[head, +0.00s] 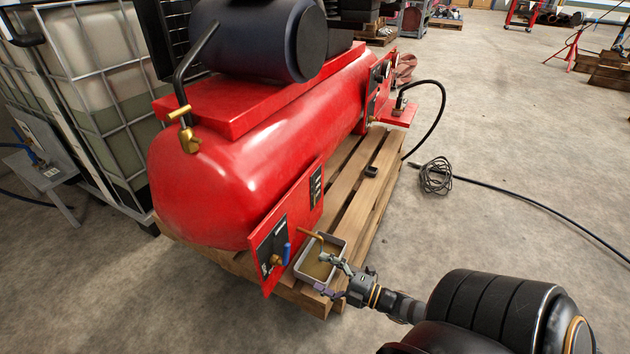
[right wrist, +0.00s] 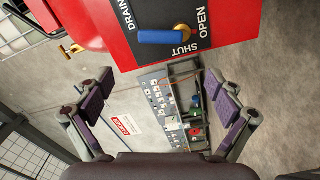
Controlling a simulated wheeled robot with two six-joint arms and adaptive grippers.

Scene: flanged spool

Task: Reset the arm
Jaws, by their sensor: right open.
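My right gripper (head: 329,276) is open and empty, low at the front of the red compressor (head: 245,135), beside a small tray (head: 339,247) on the pallet. In the right wrist view its two fingers are spread wide with nothing between them. Ahead of them is a blue valve handle (right wrist: 170,37) on a black plate marked DRAIN, SHUT and OPEN. The gripper is apart from the handle. In the head view the blue handle (head: 286,253) stands on the red panel just left of the gripper. My left gripper is not in view.
The compressor stands on a wooden pallet (head: 352,207). A caged liquid tank (head: 100,75) is at left. A black cable coil (head: 436,177) lies on the floor at right. The right wrist view shows a grey button panel (right wrist: 155,88). Floor right of the pallet is mostly clear.

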